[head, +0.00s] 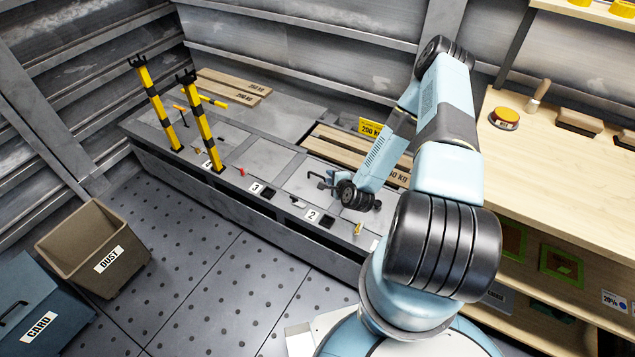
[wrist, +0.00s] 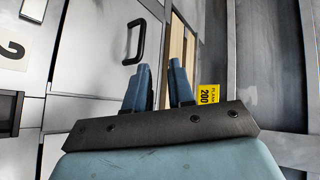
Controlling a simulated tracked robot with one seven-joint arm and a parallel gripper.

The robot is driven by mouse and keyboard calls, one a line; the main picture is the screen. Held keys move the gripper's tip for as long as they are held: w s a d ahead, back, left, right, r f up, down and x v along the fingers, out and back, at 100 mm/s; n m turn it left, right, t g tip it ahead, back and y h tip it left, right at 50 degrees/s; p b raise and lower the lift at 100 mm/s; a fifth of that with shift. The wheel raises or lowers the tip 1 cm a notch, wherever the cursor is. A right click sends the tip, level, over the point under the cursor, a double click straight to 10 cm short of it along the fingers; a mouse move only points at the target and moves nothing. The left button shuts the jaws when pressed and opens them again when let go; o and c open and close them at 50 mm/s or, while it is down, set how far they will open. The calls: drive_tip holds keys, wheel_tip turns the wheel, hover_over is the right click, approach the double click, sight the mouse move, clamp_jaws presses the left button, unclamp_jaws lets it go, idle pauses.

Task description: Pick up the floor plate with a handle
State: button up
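A light grey floor plate (wrist: 98,62) with a black D-shaped handle (wrist: 135,42) lies flat in the wrist view. In the head view the plate (head: 303,178) is part of the raised grey platform, behind the label 2, and its handle (head: 316,180) stands just left of my gripper. My gripper (wrist: 160,68) points past the plate's edge, with the handle ahead and to the left of its fingers. The two blue fingers are apart with nothing between them. In the head view my gripper (head: 333,181) is small and partly hidden by my wrist.
Yellow-black posts (head: 203,125) stand on the platform's left part. Wooden planks (head: 355,150) lie behind the plate, near a yellow 200 kg sign (head: 370,127). A workbench (head: 560,150) is at the right. Dust (head: 95,248) and card (head: 35,310) bins stand at left.

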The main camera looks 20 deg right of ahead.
sight(320, 177)
drive_tip(key=s+f+m, duration=0.1)
drive_tip(key=f, duration=0.1)
drive_tip(key=s+a+f+m+t+h, duration=0.1)
drive_tip(key=s+f+m, duration=0.1)
drive_tip(key=shift+s+a, duration=0.1)
drive_tip(key=shift+a, duration=0.05)
drive_tip(key=x, duration=0.8)
drive_tip(key=shift+x, duration=2.85)
drive_tip(key=shift+r, duration=0.15)
drive_tip(key=shift+c, duration=0.2)
clamp_jaws()
